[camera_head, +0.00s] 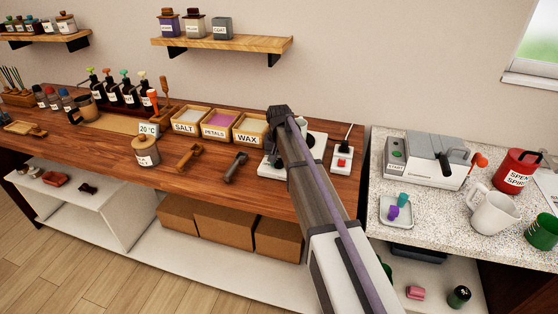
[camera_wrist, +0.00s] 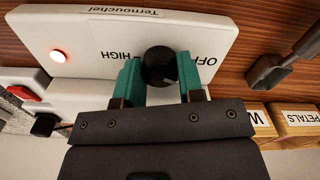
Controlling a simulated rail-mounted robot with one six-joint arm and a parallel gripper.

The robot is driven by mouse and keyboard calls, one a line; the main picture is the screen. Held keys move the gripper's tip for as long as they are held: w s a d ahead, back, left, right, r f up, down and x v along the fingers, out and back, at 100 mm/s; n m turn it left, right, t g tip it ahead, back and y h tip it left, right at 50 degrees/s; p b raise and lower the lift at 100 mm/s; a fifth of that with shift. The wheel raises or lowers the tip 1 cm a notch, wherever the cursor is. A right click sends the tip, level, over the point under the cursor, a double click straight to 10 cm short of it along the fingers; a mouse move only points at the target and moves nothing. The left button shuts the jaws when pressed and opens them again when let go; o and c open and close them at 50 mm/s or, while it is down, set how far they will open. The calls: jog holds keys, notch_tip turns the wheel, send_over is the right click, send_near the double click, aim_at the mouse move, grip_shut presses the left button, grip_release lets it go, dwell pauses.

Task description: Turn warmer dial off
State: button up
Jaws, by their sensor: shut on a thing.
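The warmer is a white flat unit; in the wrist view its panel (camera_wrist: 85,50) shows upside down, and part of its white base (camera_head: 268,168) shows in the head view behind my arm. Its round black dial (camera_wrist: 158,62) sits between the printed words HIGH and OFF, with a small pale mark on it. A small red light (camera_wrist: 58,56) glows on the panel. My gripper (camera_wrist: 160,70) has its teal fingers closed on both sides of the dial. In the head view my arm hides much of the warmer and the dial.
Bins of wax (camera_head: 249,128), petals (camera_head: 219,124) and salt (camera_head: 188,120) stand left of the warmer. A dark-headed tool (camera_head: 236,167) lies on the wood in front. A socket block with a red switch (camera_head: 342,161) is to the right. A speckled counter (camera_head: 425,208) holds a machine and mugs.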

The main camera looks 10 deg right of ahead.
aim_at(279, 161)
dwell(0.4)
jog(key=o, duration=0.9)
notch_tip(279, 161, up, 11)
jog(key=p, duration=1)
jog(key=shift+f+p, duration=0.1)
jog(key=shift+p, duration=0.3)
